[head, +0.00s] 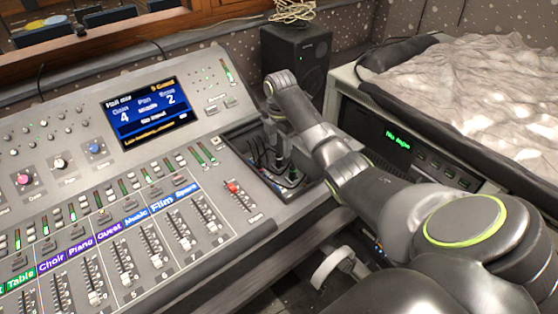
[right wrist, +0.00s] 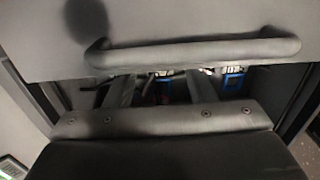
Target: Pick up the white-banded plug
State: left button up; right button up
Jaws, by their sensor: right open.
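My right gripper (head: 284,163) points down into the dark recess (head: 316,189) at the right end of the mixing console, with my arm reaching in from the right. In the right wrist view, its two fingers (right wrist: 162,88) are open and apart, with their tips partly hidden behind a rounded grey bar. Small blue parts (right wrist: 233,83) and pale or metallic bits show in the dark between and beside the fingers. Dark cable-like shapes (head: 262,156) lie in the recess. I cannot pick out the white-banded plug for certain. My left gripper is out of view.
The rounded grey bar (right wrist: 195,50) crosses just beyond the fingers. The console (head: 110,180) with faders fills the left. A black speaker (head: 296,58) stands behind the recess. A rack unit (head: 385,135) under a crumpled cover is at right. A pale curved object (head: 340,265) is below.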

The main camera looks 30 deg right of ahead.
aim_at(279, 154)
jog(key=shift+w+f, duration=0.2)
jog(key=shift+f, duration=1.65)
grip_shut()
